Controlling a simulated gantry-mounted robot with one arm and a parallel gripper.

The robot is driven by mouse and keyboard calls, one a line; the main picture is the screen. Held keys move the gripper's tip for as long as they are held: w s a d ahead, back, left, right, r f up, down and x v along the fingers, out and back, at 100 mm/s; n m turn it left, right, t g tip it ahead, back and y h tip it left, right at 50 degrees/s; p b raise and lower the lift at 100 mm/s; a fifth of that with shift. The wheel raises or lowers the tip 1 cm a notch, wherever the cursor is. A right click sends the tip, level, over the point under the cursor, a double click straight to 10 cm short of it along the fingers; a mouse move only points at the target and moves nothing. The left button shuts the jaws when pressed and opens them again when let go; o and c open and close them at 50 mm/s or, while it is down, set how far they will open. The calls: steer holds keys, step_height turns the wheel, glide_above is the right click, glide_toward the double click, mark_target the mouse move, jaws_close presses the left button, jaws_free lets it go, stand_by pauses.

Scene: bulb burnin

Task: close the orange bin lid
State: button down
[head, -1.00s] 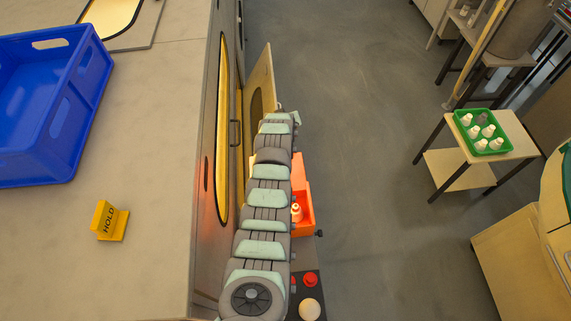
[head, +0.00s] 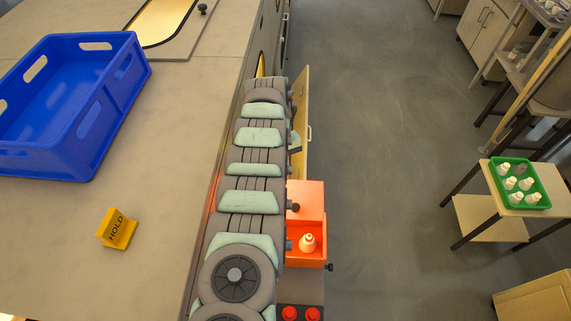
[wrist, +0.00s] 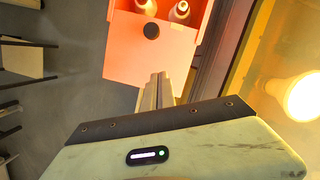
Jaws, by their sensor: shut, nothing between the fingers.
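The orange bin (head: 307,261) stands beside the cabinet, just right of my arm in the head view. Its lid (head: 309,193) with a black knob lies back toward the far side, leaving the near part open. A white bulb (head: 307,243) shows in the opening. In the wrist view the lid (wrist: 150,62) and its black knob show ahead of my fingers, with two bulbs (wrist: 180,11) in the opening beyond. My gripper (wrist: 160,78) is shut and empty, and its tips overlap the lid's near edge in the picture. I cannot tell whether they touch. The head view does not show the fingers clearly.
An open cabinet door (head: 301,120) stands beyond the bin. A lit bulb (wrist: 303,97) glows inside the cabinet at right in the wrist view. Red buttons (head: 289,313) are in front of the bin. The floor to the right is clear up to a small table (head: 478,218).

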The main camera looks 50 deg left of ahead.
mark_target(291, 202)
steer(key=x, duration=0.4)
steer(key=shift+s+f+b, duration=0.1)
steer(key=shift+f+b, duration=0.1)
steer(key=shift+b, duration=0.1)
steer(key=shift+d+f+p, duration=0.1)
steer(key=shift+d+p, duration=0.2)
steer(key=shift+p, duration=0.35)
steer(key=shift+s+d+p, duration=0.2)
steer(key=shift+d+p, duration=0.1)
steer(key=shift+p, duration=0.5)
steer(key=p, duration=0.2)
steer(key=shift+d+p, duration=0.35)
steer(key=shift+d, duration=0.05)
steer(key=p, duration=0.1)
steer(key=d+p, duration=0.1)
steer(key=shift+s+d+f+p, duration=0.1)
steer(key=shift+s+d+p, duration=0.1)
steer(key=shift+s+p, duration=0.15)
steer(key=shift+d+f+p, duration=0.25)
steer(key=shift+d+p, duration=0.1)
steer(key=shift+p, duration=0.05)
